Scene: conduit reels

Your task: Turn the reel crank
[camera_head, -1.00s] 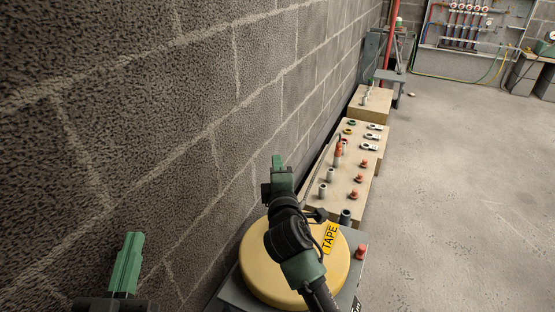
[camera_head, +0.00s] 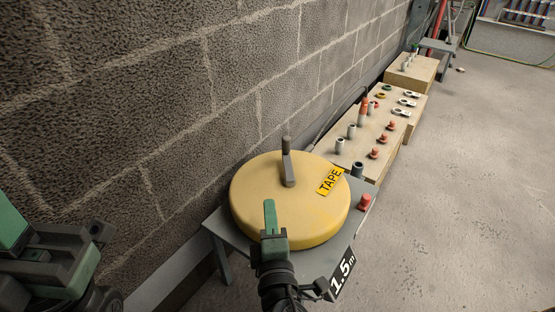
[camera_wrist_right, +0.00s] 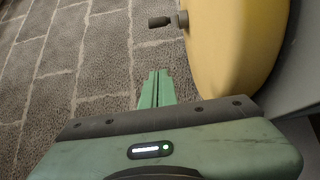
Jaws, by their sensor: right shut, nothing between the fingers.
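The yellow round reel (camera_head: 255,205) with a "TAPE" label lies flat on a grey stand. Its dark crank (camera_head: 287,165) rises upright near the middle of the top. My right gripper (camera_head: 269,217) is shut and empty over the reel's near edge, apart from the crank. In the right wrist view, its closed green fingers (camera_wrist_right: 156,89) show below the crank (camera_wrist_right: 163,21), with the reel (camera_wrist_right: 235,40) at the upper right. My left gripper (camera_head: 14,222) is at the left edge, partly cut off, so its jaws cannot be judged.
The grey stand (camera_head: 220,228) carries a red knob (camera_head: 364,202) and a "1.5 m" sign (camera_head: 342,275). A wooden bench (camera_head: 365,150) with several fittings stands behind it. A block wall (camera_head: 150,90) runs close on the left. Open floor (camera_head: 470,190) lies to the right.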

